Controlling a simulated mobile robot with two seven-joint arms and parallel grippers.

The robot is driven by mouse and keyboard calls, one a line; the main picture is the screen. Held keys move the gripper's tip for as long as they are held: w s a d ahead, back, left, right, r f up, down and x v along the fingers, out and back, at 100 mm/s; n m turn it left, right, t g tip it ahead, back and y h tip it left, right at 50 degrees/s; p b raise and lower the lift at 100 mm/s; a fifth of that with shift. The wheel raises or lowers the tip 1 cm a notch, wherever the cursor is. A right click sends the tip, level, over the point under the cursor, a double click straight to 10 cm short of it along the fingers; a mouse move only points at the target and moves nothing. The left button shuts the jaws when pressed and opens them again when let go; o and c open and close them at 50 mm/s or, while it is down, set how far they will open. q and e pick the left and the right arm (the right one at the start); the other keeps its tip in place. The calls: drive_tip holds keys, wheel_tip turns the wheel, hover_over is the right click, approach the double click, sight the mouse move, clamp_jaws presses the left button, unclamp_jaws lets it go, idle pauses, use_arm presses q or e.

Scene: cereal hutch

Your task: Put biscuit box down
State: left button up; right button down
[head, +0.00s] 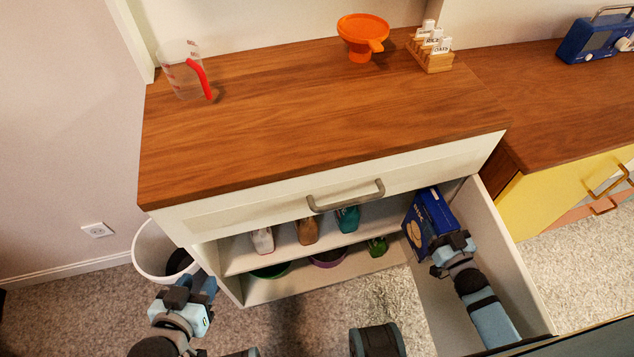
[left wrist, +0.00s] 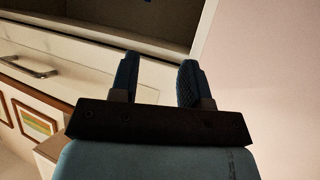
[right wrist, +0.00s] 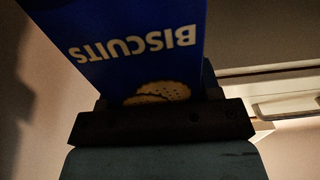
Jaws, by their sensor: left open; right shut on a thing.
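The blue biscuit box (head: 428,214) is at the right end of the open hutch, by the inner side of the open door. My right gripper (head: 452,246) is shut on it. In the right wrist view the biscuit box (right wrist: 135,40) fills the upper middle, with its lettering upside down and a biscuit picture near the jaws. Whether its base touches a shelf is hidden. My left gripper (head: 189,288) is open and empty, low in front of the hutch's left side. Its two apart fingers also show in the left wrist view (left wrist: 158,85).
The hutch shelf (head: 290,245) holds a white, a brown and a teal container, with bowls below. The open door (head: 510,255) stands right of my right arm. A white bin (head: 150,250) is at left. The wooden top (head: 300,110) is mostly clear around a measuring cup (head: 185,75) and orange funnel (head: 362,35).

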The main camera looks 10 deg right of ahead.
drive_tip(key=shift+w, duration=0.45)
drive_tip(key=shift+w+r, duration=0.1)
use_arm(q)
drive_tip(key=b, duration=0.2)
drive_tip(key=w+d+r+t+h+b, duration=0.1)
drive_tip(key=b, duration=0.1)
drive_tip(key=shift+w+d+r+b, duration=0.2)
drive_tip(key=shift+d+b, duration=0.1)
drive_tip(key=shift+b, duration=0.1)
use_arm(e)
drive_tip(key=w+a+f, duration=0.1)
drive_tip(key=w+f, duration=0.2)
drive_tip(key=w, duration=1.4)
drive_tip(key=shift+w+a+f, duration=0.2)
drive_tip(key=shift+w, duration=0.05)
